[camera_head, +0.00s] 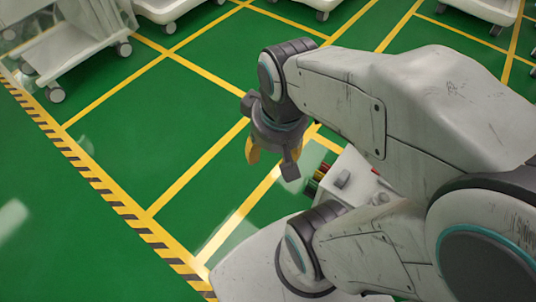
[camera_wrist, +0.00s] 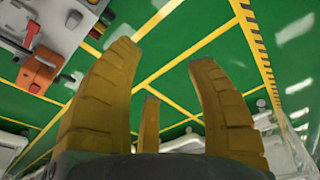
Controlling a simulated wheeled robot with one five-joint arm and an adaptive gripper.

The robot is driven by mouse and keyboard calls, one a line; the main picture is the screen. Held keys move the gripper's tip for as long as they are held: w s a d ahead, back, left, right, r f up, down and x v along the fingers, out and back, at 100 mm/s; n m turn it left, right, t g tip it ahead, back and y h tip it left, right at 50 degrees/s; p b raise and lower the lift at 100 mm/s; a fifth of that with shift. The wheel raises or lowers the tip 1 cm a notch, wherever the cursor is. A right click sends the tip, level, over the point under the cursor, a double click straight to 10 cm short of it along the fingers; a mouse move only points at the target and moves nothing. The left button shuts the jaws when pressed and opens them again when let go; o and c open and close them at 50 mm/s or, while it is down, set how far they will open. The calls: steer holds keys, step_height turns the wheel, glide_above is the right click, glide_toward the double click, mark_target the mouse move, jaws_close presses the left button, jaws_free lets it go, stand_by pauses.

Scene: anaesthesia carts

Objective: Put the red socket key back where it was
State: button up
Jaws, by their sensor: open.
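My gripper (camera_head: 270,163) hangs in the air over the green floor in the head view. In the wrist view its yellow fingers (camera_wrist: 160,62) are spread apart with nothing between them. In the head view, a few small red, yellow and dark pieces (camera_head: 319,172) show beside the pale deck, partly hidden by my arm. No socket key can be made out clearly.
White carts on castors stand at the upper left (camera_head: 75,45) and along the top edge of the head view (camera_head: 480,8). Yellow lines divide the green floor (camera_head: 130,105), and a striped yellow-black band (camera_head: 95,175) runs along the left. The floor between is clear.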

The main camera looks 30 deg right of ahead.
steer(key=shift+s+a+r+n, duration=0.1)
steer(key=shift+s+a+n, duration=0.4)
steer(key=shift+s+a, duration=0.3)
steer(key=shift+w+r, duration=0.15)
